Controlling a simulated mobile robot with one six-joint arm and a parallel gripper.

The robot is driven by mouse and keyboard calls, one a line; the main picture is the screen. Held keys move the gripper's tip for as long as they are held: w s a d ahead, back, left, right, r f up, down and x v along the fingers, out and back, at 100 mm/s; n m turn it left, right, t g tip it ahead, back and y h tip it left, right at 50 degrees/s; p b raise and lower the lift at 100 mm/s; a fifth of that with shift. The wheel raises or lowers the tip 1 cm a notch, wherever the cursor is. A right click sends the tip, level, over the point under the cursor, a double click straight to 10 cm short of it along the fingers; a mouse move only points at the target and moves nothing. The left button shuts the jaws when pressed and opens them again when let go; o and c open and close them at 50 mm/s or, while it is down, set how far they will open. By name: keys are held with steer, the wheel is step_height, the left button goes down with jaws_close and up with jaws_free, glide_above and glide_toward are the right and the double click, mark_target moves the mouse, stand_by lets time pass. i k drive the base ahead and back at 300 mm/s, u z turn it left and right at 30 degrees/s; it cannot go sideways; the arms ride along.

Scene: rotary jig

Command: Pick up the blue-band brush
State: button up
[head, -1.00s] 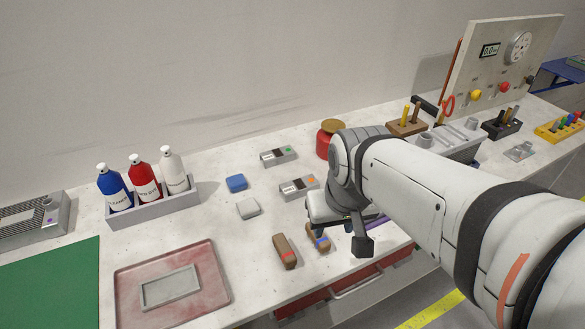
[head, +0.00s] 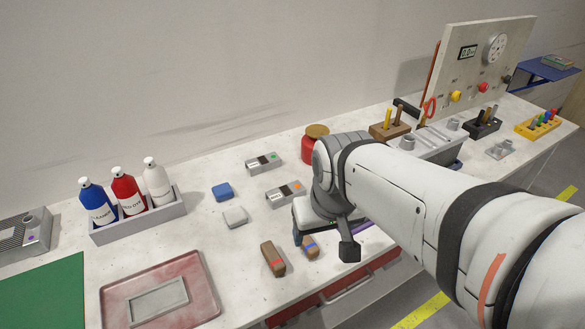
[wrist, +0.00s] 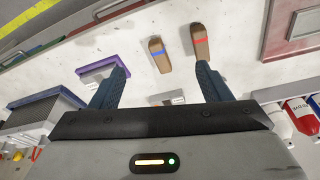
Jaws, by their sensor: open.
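The blue-band brush (head: 310,248) is a brown wooden block with a blue stripe, lying on the white bench near its front edge. In the head view my gripper and wrist partly cover it. In the wrist view the brush (wrist: 159,54) lies beyond the fingertips, between their lines and a little above the bench-side gap. My gripper (wrist: 163,72) is open and empty, its two dark fingers spread wide. The red-band brush (head: 272,258) lies just left of the blue-band one, and it also shows in the wrist view (wrist: 199,41).
A red tray (head: 207,289) with a grey plate lies to the left. Blue (head: 222,192) and grey (head: 236,217) blocks sit behind the brushes. A purple-edged item (wrist: 100,68) lies near one finger. A bottle rack (head: 140,226) stands at the back left.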

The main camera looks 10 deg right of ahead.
mark_target(311, 250)
steer(key=u, duration=0.65)
steer(key=k, duration=1.15)
steer(key=z, duration=0.65)
steer(key=i, duration=1)
